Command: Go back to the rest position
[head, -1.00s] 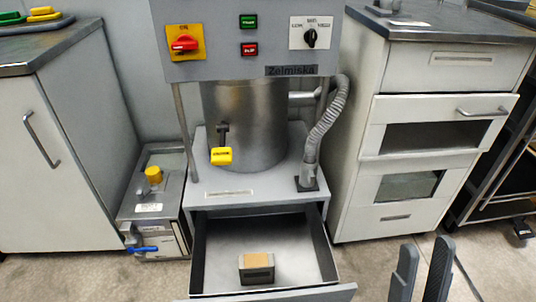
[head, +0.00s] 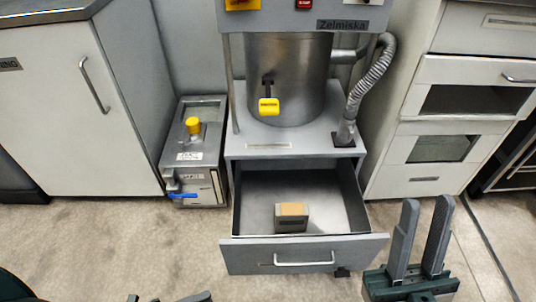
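My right gripper (head: 427,205) is at the lower right in the head view. Its two grey fingers point up and stand apart with nothing between them, just right of the open drawer's front. My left gripper (head: 165,298) shows only as two dark fingertips at the bottom edge, with floor visible between them; the rest is cut off. The grey machine (head: 289,80) marked Zelmiska stands in the middle. Its bottom drawer (head: 305,254) is pulled out. A small box (head: 291,224) with a tan top lies inside the drawer.
A small grey unit (head: 196,144) with a yellow knob and blue lever stands left of the machine. A white cabinet (head: 60,110) is at the left, a drawer cabinet (head: 432,150) at the right. The floor (head: 110,240) in front is clear.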

